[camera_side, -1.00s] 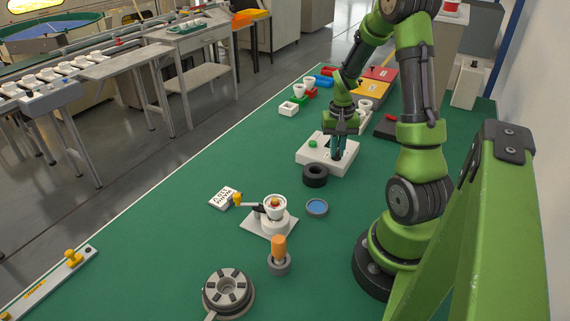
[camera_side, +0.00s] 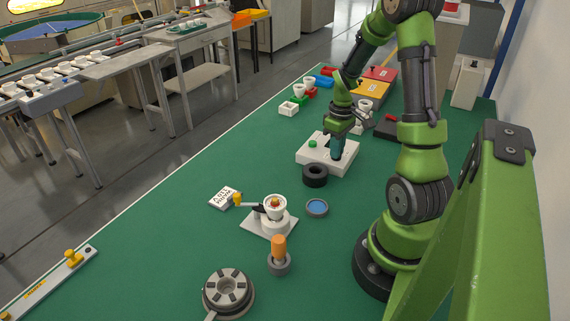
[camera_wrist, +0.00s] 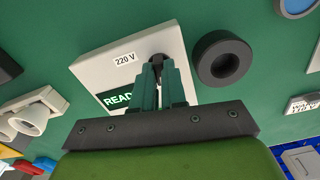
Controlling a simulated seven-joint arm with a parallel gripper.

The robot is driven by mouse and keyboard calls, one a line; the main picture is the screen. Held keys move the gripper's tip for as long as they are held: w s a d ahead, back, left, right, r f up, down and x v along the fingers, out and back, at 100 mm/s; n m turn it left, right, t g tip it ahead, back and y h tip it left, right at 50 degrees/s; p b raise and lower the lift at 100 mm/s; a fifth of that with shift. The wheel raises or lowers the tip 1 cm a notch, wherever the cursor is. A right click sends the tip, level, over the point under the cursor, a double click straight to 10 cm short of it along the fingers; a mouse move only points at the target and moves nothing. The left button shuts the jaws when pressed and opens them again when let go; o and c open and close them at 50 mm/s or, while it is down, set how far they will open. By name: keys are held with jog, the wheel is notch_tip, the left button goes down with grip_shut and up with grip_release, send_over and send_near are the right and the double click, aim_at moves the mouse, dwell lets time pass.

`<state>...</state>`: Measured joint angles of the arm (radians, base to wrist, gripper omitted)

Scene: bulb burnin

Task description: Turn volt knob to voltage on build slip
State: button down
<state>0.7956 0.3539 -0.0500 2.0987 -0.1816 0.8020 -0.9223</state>
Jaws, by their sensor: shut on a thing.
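In the wrist view, the box (camera_wrist: 92,72) shows a "220 V" label (camera_wrist: 125,58) and a partly covered green panel (camera_wrist: 115,97) starting "READ". My gripper (camera_side: 336,153) points down at the right part of the box. It is shut on the dark volt knob (camera_wrist: 157,59), mostly hidden between the fingers (camera_wrist: 160,84). The build slip (camera_side: 224,198) lies flat on the bench; it also shows in the wrist view (camera_wrist: 303,104). It reads "WARM" with a voltage too small to read surely.
A black ring (camera_side: 315,175) sits close in front of the box. Nearer are a white lever fixture (camera_side: 270,222), a blue-topped disc (camera_side: 317,207), an orange-handled tool (camera_side: 279,249) and a round grey fixture (camera_side: 228,290). White cups and coloured trays (camera_side: 372,90) stand behind.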

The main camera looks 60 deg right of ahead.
jog(key=shift+n, duration=0.8)
jog(key=c, duration=1.2)
grip_release()
notch_tip(320, 180, up, 17)
jog(key=shift+f, duration=0.1)
